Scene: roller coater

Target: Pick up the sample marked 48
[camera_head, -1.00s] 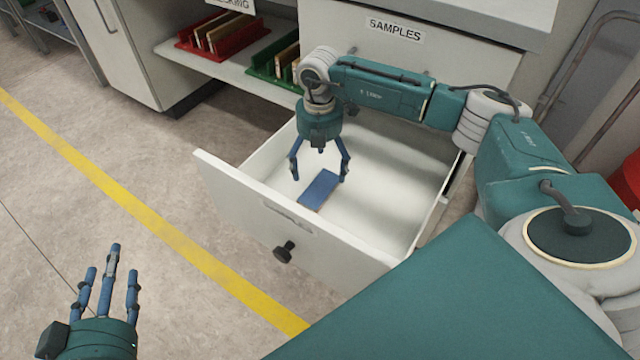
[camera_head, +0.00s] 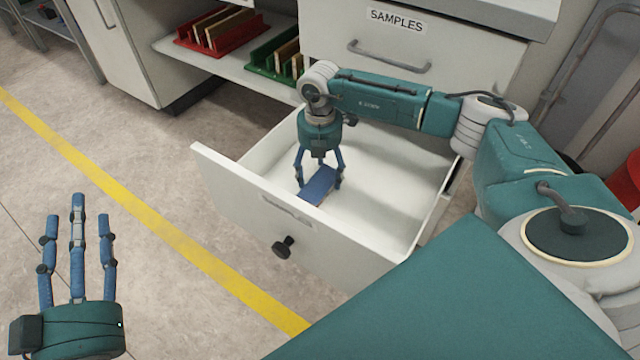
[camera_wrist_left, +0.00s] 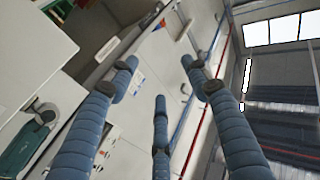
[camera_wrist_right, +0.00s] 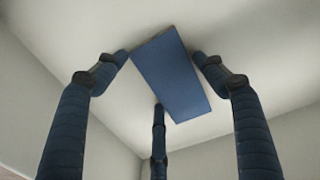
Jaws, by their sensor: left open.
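A flat blue sample (camera_head: 318,185) lies in the open white drawer (camera_head: 390,215). No number can be read on it. My right gripper (camera_head: 319,184) reaches down into the drawer with its fingers drawn in around the sample. In the right wrist view, the blue sample (camera_wrist_right: 172,75) sits between the fingertips, which are at or very near its edges; I cannot tell whether they grip it. My left gripper (camera_head: 77,225) is open and empty, fingers pointing up, over the floor at the left; its spread fingers (camera_wrist_left: 162,85) show in the left wrist view.
A cabinet front labelled SAMPLES (camera_head: 397,22) is behind the drawer. A red rack (camera_head: 222,35) and a green rack (camera_head: 268,68) with upright plates stand on the shelf (camera_head: 180,45). The drawer's front panel (camera_head: 235,187) bears a black knob (camera_head: 284,247). Open floor lies left.

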